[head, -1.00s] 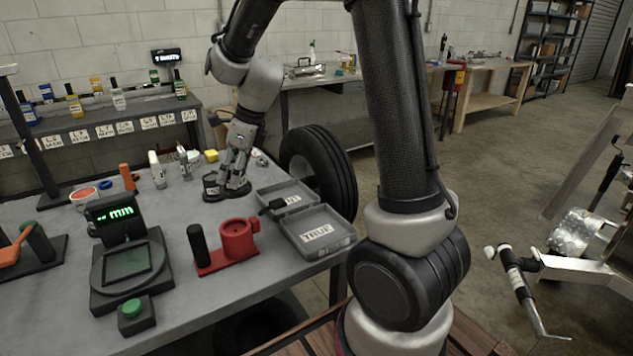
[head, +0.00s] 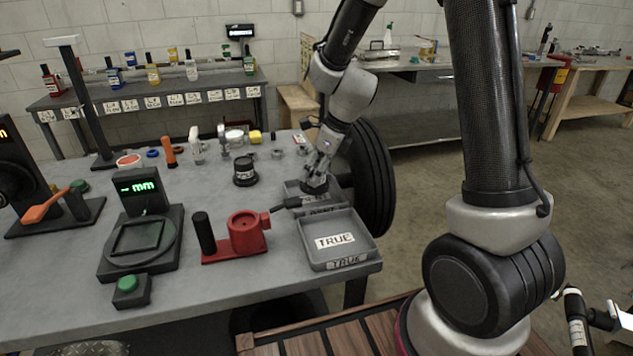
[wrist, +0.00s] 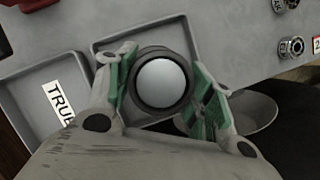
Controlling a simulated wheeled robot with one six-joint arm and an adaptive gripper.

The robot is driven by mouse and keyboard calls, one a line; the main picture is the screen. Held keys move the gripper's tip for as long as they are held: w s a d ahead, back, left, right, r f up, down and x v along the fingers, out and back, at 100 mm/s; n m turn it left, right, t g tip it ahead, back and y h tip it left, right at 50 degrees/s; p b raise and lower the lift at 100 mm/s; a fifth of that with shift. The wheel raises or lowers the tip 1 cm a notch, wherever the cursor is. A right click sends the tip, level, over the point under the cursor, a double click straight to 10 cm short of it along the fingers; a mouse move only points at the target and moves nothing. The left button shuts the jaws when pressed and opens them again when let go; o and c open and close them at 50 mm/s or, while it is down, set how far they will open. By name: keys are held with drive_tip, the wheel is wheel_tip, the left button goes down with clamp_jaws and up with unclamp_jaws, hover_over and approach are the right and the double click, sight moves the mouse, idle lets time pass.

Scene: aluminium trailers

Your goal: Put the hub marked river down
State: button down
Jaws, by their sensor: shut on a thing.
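My gripper (head: 322,168) points down over the rear grey tray (head: 345,197), shut on a dark round hub (head: 314,185). In the wrist view the hub (wrist: 161,83) shows its pale round top between the green-padded fingers (wrist: 165,95). The rear tray (wrist: 118,40) lies beneath and around it; I cannot tell whether the hub touches its floor. No marking on the hub is readable. A second black hub (head: 245,171) stands on the bench to the left, apart from the gripper.
The front tray (head: 375,255) is empty and labelled TRUE; the rear tray's label is partly hidden. A red fixture (head: 246,233) and a gauge with a green mm display (head: 137,187) stand left. A tyre (head: 375,180) stands behind the trays. Small parts line the bench's back.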

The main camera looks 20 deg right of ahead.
drive_tip(key=shift+f, duration=1.8)
drive_tip(key=shift+f, duration=0.15)
drive_tip(key=c, duration=0.6)
unclamp_jaws()
drive_tip(key=v, duration=1.2)
drive_tip(key=s+d+r+n+h, duration=0.1)
drive_tip(key=s+d+r+n, duration=0.2)
drive_tip(key=s+n, duration=0.5)
drive_tip(key=s+d+r+n+t+h, duration=0.1)
drive_tip(key=s+d+r+n, duration=0.3)
drive_tip(key=s+n, duration=0.4)
drive_tip(key=s+d+r+n+h, duration=0.1)
drive_tip(key=s+d+r+n, duration=0.3)
drive_tip(key=s+n, duration=0.4)
drive_tip(key=shift+d+n+t+h, duration=0.3)
drive_tip(key=shift+d+n+h, duration=0.1)
drive_tip(key=shift+d, duration=0.05)
